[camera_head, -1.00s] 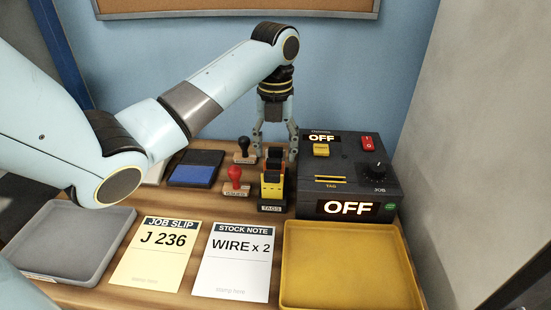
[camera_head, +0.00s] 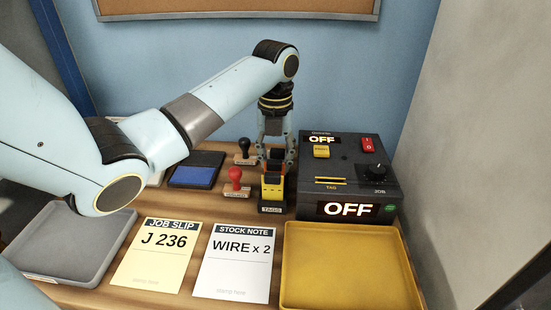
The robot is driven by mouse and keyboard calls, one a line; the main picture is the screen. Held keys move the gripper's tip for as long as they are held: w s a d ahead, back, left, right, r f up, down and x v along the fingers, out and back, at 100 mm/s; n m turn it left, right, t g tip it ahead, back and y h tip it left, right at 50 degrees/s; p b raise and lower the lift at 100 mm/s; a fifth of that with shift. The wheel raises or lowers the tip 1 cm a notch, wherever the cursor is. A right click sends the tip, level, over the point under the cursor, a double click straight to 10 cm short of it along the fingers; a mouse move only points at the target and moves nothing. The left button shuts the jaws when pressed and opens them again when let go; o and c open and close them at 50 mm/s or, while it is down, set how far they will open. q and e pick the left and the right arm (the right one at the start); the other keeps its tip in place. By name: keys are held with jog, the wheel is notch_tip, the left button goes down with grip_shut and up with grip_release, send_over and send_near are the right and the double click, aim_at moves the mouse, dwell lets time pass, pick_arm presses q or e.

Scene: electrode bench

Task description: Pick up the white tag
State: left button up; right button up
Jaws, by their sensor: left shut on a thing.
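The tag rack (camera_head: 271,208), labelled TAGS, stands at the middle of the bench. It holds tags with dark tops, with yellow (camera_head: 272,191) at its front and a bit of orange behind. I cannot make out a white tag; the fingers and the front tags may hide it. My left gripper (camera_head: 277,160) points down over the back of the rack. Its fingers are closed in around a tag there, which is mostly hidden. My right gripper is not in view.
A dark machine (camera_head: 347,206) reading OFF stands close right of the rack. A red stamp (camera_head: 235,177) and a black stamp (camera_head: 244,148) stand close left. In front are a job slip (camera_head: 158,258), a stock note (camera_head: 234,270), a yellow tray (camera_head: 350,302) and a grey tray (camera_head: 60,272).

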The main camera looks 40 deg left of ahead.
pick_arm(q)
notch_tip(320, 180, up, 7)
jog(key=shift+w+f, duration=0.15)
jog(key=shift+c, duration=0.8)
notch_tip(320, 180, up, 3)
jog(key=shift+f+p, duration=0.1)
jog(key=shift+p, duration=0.6)
jog(key=shift+r+p, duration=0.3)
jog(key=shift+r, duration=0.05)
jog(key=shift+c, duration=0.2)
jog(key=o, duration=0.4)
jog(key=shift+f, duration=0.1)
jog(key=shift+c, duration=0.2)
jog(key=c, duration=0.5)
